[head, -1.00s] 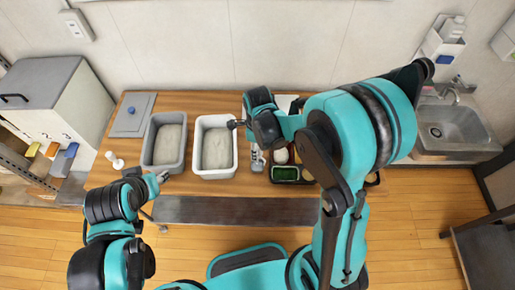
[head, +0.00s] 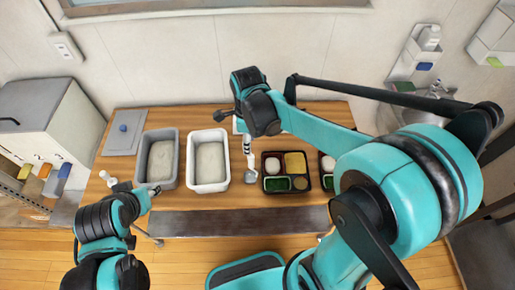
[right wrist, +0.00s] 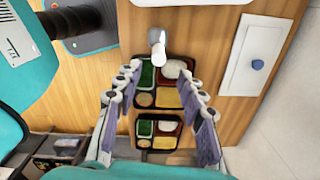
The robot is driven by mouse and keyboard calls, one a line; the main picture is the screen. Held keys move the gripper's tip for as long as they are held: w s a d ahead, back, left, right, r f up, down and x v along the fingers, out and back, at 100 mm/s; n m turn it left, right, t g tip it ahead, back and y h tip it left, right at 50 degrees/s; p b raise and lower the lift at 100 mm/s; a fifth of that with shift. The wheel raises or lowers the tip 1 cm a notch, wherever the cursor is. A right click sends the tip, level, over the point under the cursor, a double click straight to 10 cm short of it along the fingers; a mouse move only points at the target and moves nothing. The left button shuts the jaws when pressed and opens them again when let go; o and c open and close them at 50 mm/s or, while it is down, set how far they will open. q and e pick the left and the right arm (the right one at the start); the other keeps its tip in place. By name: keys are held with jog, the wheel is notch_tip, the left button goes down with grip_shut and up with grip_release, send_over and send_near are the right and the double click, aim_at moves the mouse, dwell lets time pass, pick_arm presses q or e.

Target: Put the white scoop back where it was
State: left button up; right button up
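A scoop with a white handle and a greyish end (head: 250,177) is on the table between the white bin and the food trays. It also shows in the right wrist view (right wrist: 160,52), just past the nearer food tray. My right gripper (right wrist: 160,72) is open and empty, its fingers wide apart above the trays and short of the scoop. In the head view its fingers show edge-on just behind the scoop. Another small white upright object (head: 105,177) stands at the table's left end. My left gripper (head: 152,188) is near the grey bin's front; its fingers are too small to read.
A grey bin (head: 175,160) and a white bin (head: 225,160) hold pale contents. Two dark bento trays (head: 285,192) (head: 323,180) hold food right of the scoop. A grey lid (head: 122,140) lies at the back left. A white lid (right wrist: 232,75) lies behind the trays.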

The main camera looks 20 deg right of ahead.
jog(key=s+d+r+n+t, duration=0.2)
jog(key=s+n, duration=0.3)
jog(key=n, duration=0.6)
jog(key=s+d+r+n+t, duration=0.2)
jog(key=s+r+n+t, duration=0.1)
jog(key=n, duration=0.9)
jog(key=shift+s+d+r+t, duration=0.2)
jog(key=shift+s+d+t, duration=0.05)
jog(key=shift+s+t, duration=0.7)
jog(key=shift+s+f, duration=0.1)
jog(key=shift+f, duration=0.05)
notch_tip(320, 180, down, 13)
jog(key=b, duration=1.3)
